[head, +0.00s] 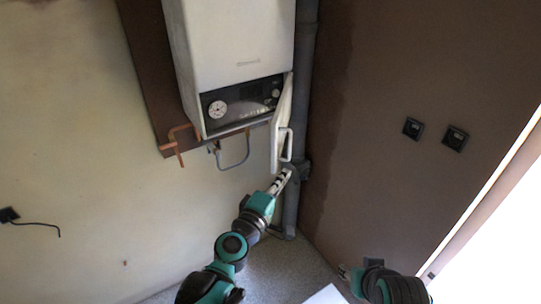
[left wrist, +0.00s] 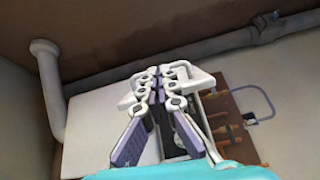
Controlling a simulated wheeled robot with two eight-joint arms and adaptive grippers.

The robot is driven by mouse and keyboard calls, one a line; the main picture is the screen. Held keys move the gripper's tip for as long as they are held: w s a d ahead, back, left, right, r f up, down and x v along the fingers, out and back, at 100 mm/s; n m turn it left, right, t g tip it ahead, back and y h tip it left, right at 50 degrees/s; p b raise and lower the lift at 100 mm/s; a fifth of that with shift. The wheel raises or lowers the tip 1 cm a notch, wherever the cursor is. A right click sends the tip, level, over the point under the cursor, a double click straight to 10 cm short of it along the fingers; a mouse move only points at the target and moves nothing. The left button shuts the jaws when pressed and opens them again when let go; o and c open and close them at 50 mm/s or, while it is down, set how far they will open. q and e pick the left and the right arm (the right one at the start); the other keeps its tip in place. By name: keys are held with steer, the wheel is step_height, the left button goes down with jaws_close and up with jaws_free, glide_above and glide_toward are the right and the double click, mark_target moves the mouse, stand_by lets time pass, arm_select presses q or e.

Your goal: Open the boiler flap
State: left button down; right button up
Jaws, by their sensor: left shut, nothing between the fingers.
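The white boiler (head: 232,45) hangs on the wall at the top middle of the head view. Its dark control panel (head: 240,103) with a round gauge is uncovered. The white boiler flap (head: 283,120) stands swung out at the panel's right side, with a bar handle (head: 287,145) near its lower end. My left gripper (head: 284,177) is shut and empty, just below the flap's lower end; whether it touches is unclear. In the left wrist view its fingers (left wrist: 160,72) are together before a white surface. My right gripper (head: 343,271) is low in the head view, its fingers mostly hidden.
A grey vertical pipe (head: 305,60) runs down the corner beside the flap. Copper pipes (head: 180,142) and a grey-blue hose (head: 234,160) are below the boiler. Two dark sockets (head: 413,128) (head: 455,138) are on the brown wall. The space left of the boiler is free.

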arm_select(q)
steer(key=w+n+y, duration=0.1)
steer(key=w+n, duration=0.1)
steer(key=w, duration=0.7)
steer(key=shift+w+a+t+y+p, duration=0.15)
steer(key=shift+t+y+p, duration=0.25)
arm_select(e)
steer(key=shift+a+r, duration=0.2)
steer(key=shift+r, duration=0.15)
arm_select(q)
steer(key=shift+r, duration=0.1)
